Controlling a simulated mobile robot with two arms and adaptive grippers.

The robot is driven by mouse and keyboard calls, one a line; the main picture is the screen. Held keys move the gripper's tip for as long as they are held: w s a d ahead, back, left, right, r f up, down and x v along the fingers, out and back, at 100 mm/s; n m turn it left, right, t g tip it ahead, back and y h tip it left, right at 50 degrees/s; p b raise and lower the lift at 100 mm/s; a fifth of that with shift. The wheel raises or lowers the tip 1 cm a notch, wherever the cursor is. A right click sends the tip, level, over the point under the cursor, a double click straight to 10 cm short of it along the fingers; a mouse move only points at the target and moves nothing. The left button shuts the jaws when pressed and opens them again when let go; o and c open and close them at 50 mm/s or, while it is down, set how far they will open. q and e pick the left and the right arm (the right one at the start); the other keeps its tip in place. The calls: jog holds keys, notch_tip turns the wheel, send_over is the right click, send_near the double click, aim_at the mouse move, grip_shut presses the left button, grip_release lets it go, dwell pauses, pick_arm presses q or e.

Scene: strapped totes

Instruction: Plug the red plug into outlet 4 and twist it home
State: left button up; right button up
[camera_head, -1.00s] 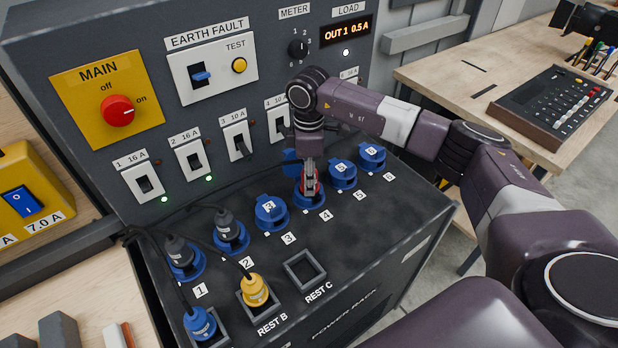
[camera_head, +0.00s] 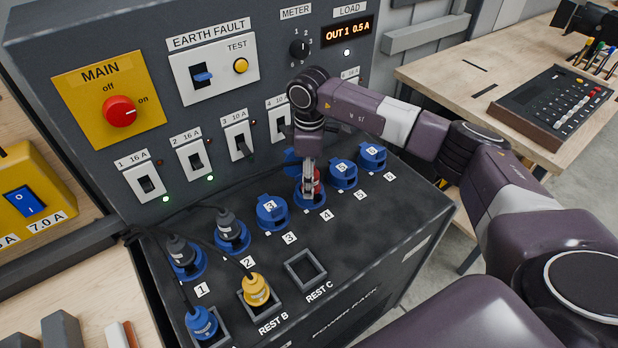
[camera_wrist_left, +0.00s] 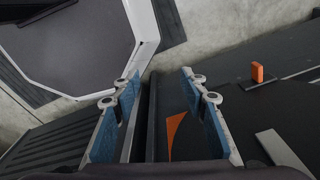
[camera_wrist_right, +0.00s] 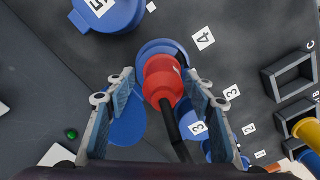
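The red plug (camera_wrist_right: 164,78) with its black cable stands in the blue outlet 4 (camera_wrist_right: 158,48), whose lid (camera_wrist_right: 125,122) is swung open to the side. How far the plug is turned cannot be told. In the head view the red plug (camera_head: 317,181) is partly hidden by my right gripper (camera_head: 309,190), which reaches down over outlet 4. In the right wrist view my right gripper (camera_wrist_right: 160,85) is open, its fingers on both sides of the plug with slim gaps. My left gripper (camera_wrist_left: 163,85) is open and empty, away from the panel.
Outlets 1 and 2 hold dark plugs (camera_head: 180,251). Outlets 3 (camera_head: 271,212), 5 and 6 have closed lids. A blue plug and a yellow plug (camera_head: 256,290) sit in rests; rest C (camera_head: 305,269) is empty. The load display (camera_head: 347,30) reads OUT 1 0.5 A.

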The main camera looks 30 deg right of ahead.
notch_tip(320, 180, up, 12)
jog(key=shift+f, duration=0.1)
dwell(0.5)
